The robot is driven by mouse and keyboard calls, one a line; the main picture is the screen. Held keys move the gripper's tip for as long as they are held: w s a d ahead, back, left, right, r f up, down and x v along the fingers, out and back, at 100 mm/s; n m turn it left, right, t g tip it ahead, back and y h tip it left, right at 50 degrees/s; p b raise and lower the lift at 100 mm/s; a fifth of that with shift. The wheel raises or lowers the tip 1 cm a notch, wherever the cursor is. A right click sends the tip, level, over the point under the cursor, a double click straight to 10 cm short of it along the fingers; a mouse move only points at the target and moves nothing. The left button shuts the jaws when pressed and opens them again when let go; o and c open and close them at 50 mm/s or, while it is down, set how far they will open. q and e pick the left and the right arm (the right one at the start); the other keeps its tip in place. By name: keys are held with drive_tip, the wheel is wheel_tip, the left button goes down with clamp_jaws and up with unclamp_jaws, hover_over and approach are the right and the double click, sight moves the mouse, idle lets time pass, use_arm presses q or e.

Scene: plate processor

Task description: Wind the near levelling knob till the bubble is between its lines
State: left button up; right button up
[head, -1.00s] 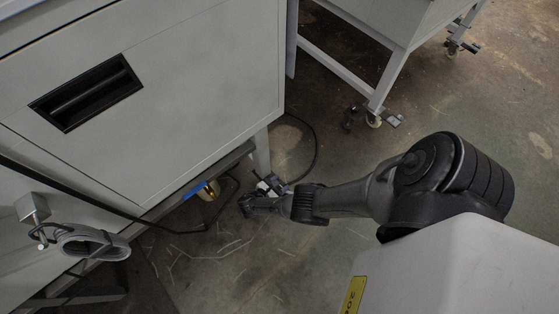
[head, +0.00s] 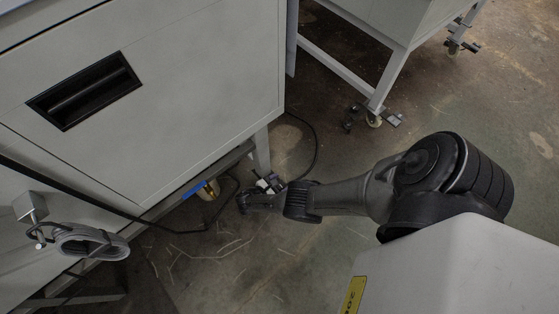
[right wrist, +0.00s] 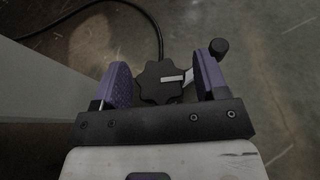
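In the right wrist view a black lobed knob (right wrist: 158,82) sits between the two purple-padded fingers of my right gripper (right wrist: 162,62). The fingers stand apart on either side of it, with a small gap at the left finger and a wider one at the right. A pale flat strip (right wrist: 176,76) lies beside the knob. In the head view my right gripper (head: 243,202) is low by the cabinet leg, small and dark, and the knob cannot be made out. No bubble or level lines can be seen. My left gripper is out of view.
The grey cabinet (head: 200,90) overhangs this spot, with its leg (head: 261,150) close by. A black cable (head: 315,150) loops on the floor. A black round-ended part (right wrist: 219,47) is close to the right finger. A wheeled stand (head: 340,64) is behind; floor to the right is open.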

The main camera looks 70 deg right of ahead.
drive_tip(key=shift+o, duration=0.5)
drive_tip(key=v, duration=1.4)
drive_tip(key=shift+p, duration=0.45)
drive_tip(key=shift+d+r, duration=0.1)
